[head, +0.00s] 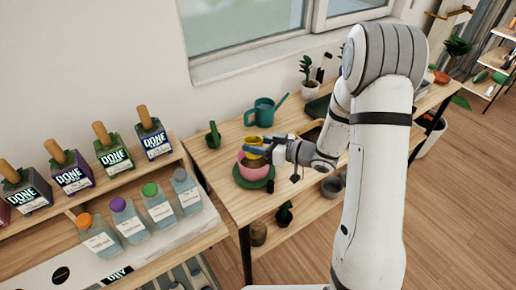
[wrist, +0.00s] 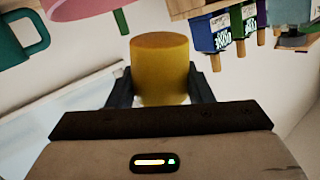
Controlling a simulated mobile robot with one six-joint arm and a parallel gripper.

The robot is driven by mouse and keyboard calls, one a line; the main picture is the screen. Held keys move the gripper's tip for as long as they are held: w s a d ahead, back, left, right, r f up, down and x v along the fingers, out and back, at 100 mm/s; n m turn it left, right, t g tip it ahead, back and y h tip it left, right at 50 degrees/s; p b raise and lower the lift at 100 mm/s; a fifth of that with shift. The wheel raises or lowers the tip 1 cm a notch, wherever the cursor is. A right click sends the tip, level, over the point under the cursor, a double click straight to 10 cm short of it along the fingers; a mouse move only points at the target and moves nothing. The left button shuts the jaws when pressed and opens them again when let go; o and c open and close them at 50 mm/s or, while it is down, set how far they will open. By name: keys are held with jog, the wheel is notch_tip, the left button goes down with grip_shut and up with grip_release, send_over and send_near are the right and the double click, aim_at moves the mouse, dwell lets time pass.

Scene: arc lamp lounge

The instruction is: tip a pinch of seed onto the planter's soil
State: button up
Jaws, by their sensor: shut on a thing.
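My gripper (head: 262,151) is shut on a small yellow cup (head: 253,140), with one finger on each side of it. The cup also fills the middle of the wrist view (wrist: 160,78), where a darker orange-brown round end shows. I cannot make out any seed. In the head view, the cup is at the pink planter (head: 243,167), over its rim area. The planter stands on a green saucer (head: 254,183) on the wooden bench. Its soil is hidden by the cup and gripper. Part of the planter shows at the wrist view's top left (wrist: 85,8).
A teal watering can (head: 265,111) stands behind the planter, and a small green cactus (head: 213,136) is to its left. A potted plant (head: 307,73) is near the window. Several bottles fill the shelf at left.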

jog(key=n+b, duration=0.1)
jog(key=b, duration=0.2)
jog(key=shift+t, duration=0.4)
jog(key=n+y+b, duration=0.1)
jog(key=b, duration=0.2)
jog(key=shift+r+n, duration=0.4)
jog(key=shift+r, duration=0.2)
jog(key=shift+r, duration=0.1)
notch_tip(320, 180, up, 4)
jog(key=shift+f+p, duration=0.1)
jog(key=shift+p, duration=1.15)
